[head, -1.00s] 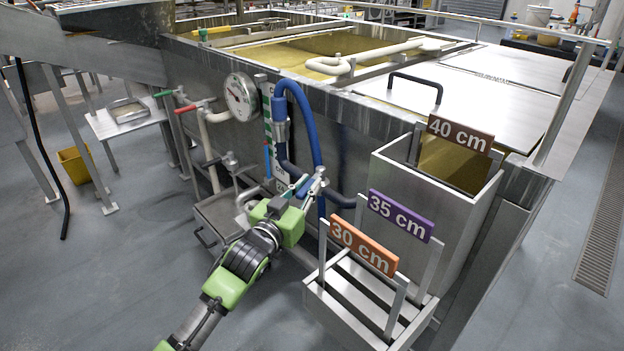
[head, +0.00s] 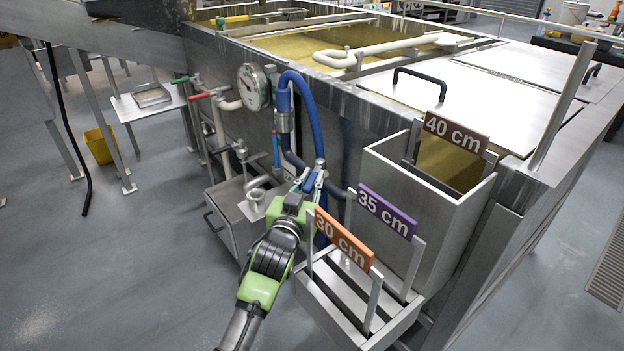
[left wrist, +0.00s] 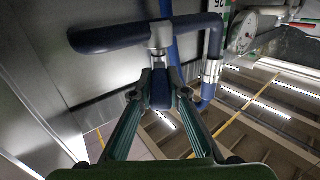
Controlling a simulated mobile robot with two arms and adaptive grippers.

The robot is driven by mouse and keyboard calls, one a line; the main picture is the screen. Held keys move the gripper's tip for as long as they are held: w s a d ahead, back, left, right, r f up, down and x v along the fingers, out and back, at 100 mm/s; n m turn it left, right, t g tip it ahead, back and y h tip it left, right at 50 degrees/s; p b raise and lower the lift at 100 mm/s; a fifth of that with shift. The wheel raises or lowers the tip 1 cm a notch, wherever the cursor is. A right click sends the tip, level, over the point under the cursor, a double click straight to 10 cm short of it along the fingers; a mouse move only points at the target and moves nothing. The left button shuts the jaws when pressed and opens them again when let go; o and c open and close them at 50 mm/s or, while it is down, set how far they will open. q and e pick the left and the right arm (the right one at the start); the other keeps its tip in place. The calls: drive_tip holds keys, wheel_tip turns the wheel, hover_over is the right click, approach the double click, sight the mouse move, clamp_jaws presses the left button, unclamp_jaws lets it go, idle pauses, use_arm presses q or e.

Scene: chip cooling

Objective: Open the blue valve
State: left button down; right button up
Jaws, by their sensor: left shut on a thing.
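My left gripper (head: 311,182) reaches the pipework on the tank's near side. In the left wrist view its two fingers (left wrist: 160,100) are closed on the short blue valve handle (left wrist: 160,88). The handle hangs below a metal stem on a dark blue pipe (left wrist: 110,36). In the head view the handle is small and mostly hidden by the fingers. A thick blue hose (head: 315,115) arches down just behind the gripper. My right gripper is in neither current view.
A rack with the 30 cm sign (head: 343,238) stands close right of my left gripper, and a metal box (head: 382,180) is behind it. A round gauge (head: 254,87), red handle (head: 209,94) and green handle (head: 181,79) are to the left. Open floor (head: 130,265) lies front left.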

sight(313, 178)
use_arm(q)
drive_tip(key=shift+d, duration=0.1)
drive_tip(key=c, duration=2)
unclamp_jaws()
drive_tip(key=shift+o, duration=0.2)
wheel_tip(313, 178, up, 10)
drive_tip(key=shift+f, duration=0.1)
